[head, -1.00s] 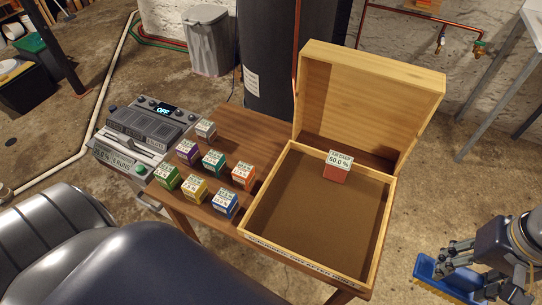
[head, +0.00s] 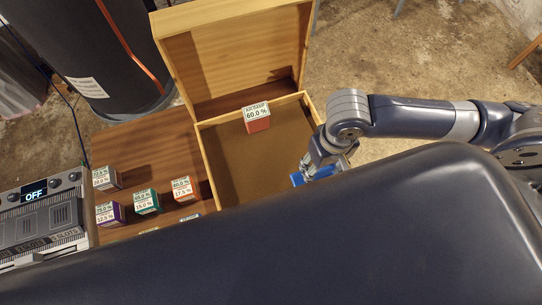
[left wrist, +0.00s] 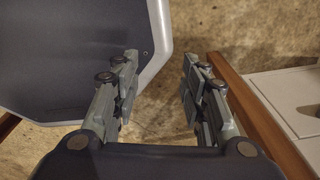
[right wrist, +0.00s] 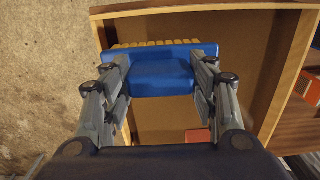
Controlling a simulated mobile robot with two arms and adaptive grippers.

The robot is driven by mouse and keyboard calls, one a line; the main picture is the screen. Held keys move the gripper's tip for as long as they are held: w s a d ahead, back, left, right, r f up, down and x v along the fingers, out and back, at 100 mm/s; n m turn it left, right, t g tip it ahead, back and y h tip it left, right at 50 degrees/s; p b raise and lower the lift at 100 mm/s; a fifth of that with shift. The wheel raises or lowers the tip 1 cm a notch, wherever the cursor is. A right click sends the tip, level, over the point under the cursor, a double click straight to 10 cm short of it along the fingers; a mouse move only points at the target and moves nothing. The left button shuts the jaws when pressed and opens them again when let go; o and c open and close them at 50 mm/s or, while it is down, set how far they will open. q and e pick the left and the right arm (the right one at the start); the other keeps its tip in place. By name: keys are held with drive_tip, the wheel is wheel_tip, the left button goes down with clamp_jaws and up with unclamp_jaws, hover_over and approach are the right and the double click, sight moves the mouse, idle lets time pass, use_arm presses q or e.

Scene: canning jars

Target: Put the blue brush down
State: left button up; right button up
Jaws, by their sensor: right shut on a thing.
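The blue brush (right wrist: 155,75) is between the fingers of my right gripper (right wrist: 160,85), with its tan bristles facing away at the top of the right wrist view. In the head view the brush (head: 322,172) shows only in part below my right gripper (head: 325,160), by the right wall of the open wooden box (head: 208,160). My own body hides the lower part of the box. Whether the brush touches the box cannot be told. My left gripper (left wrist: 155,85) is open and empty in the left wrist view; it is not seen in the head view.
A red block with a 60.0 % label (head: 257,122) is at the back of the box. Several labelled cubes, such as the teal one (head: 146,202), stand on the wooden table (head: 135,145). A grey device (head: 40,222) reading OFF is at left.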

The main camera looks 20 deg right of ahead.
drive_tip(key=shift+s+d+f, duration=0.1)
drive_tip(key=shift+s+f, duration=0.2)
drive_tip(key=shift+s, duration=0.5)
drive_tip(key=shift+s+f, duration=0.2)
drive_tip(key=shift+s, duration=0.1)
drive_tip(key=shift+f+p, duration=0.2)
drive_tip(key=shift+p, duration=0.1)
drive_tip(key=w, duration=0.1)
drive_tip(key=w+a, duration=0.1)
drive_tip(key=w, duration=0.1)
drive_tip(key=shift+a+f, duration=0.1)
drive_tip(key=shift+a, duration=0.15)
drive_tip(key=w+a+f, duration=0.1)
drive_tip(key=w, duration=0.2)
drive_tip(key=w+a+f+p, duration=0.1)
drive_tip(key=w+a+f, duration=0.1)
drive_tip(key=w, duration=0.2)
drive_tip(key=w+a+f, duration=0.1)
drive_tip(key=w, duration=0.3)
drive_tip(key=shift+a+f, duration=0.3)
use_arm(q)
drive_tip(key=shift+w+a+r, duration=0.2)
drive_tip(key=shift+a+r, duration=0.1)
drive_tip(key=shift+r, duration=0.25)
drive_tip(key=shift+w+a+r, duration=0.15)
drive_tip(key=shift+a+r, duration=0.1)
drive_tip(key=shift+r, duration=0.3)
use_arm(e)
drive_tip(key=shift+f, duration=0.15)
